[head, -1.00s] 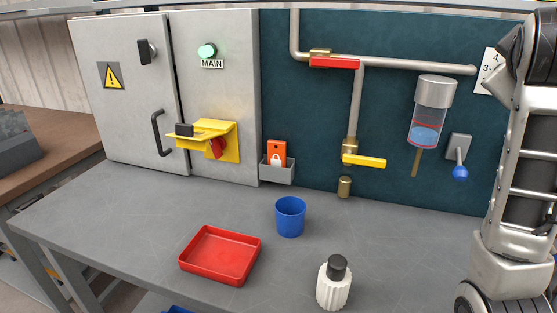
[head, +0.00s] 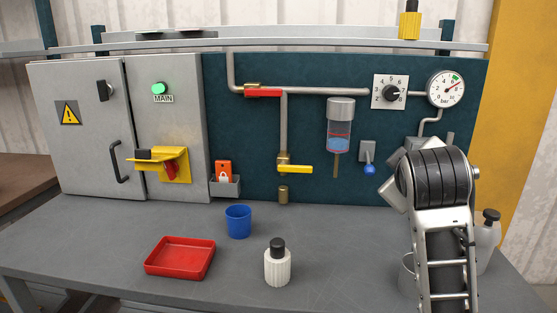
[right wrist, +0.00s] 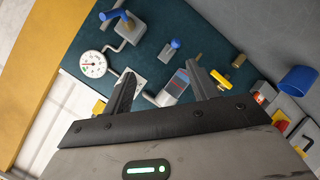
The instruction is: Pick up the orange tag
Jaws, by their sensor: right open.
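The orange tag (head: 223,169), with a white padlock mark, stands upright in a small grey holder (head: 228,187) on the back panel, right of the grey cabinet. In the right wrist view the tag (right wrist: 259,98) is a small orange patch at the right, its lower part cut by my gripper body. My right gripper (right wrist: 158,86) is open and empty, its two fingers apart, pointing toward the panel and well away from the tag. In the head view my right arm stands at the right and hides its fingers. My left gripper is not in view.
A blue cup (head: 238,222), red tray (head: 180,259) and white bottle with black cap (head: 277,266) stand on the grey bench. A yellow valve handle (head: 295,169) and blue-tipped lever (head: 369,169) project from the panel. A jug (head: 488,240) stands behind my right arm.

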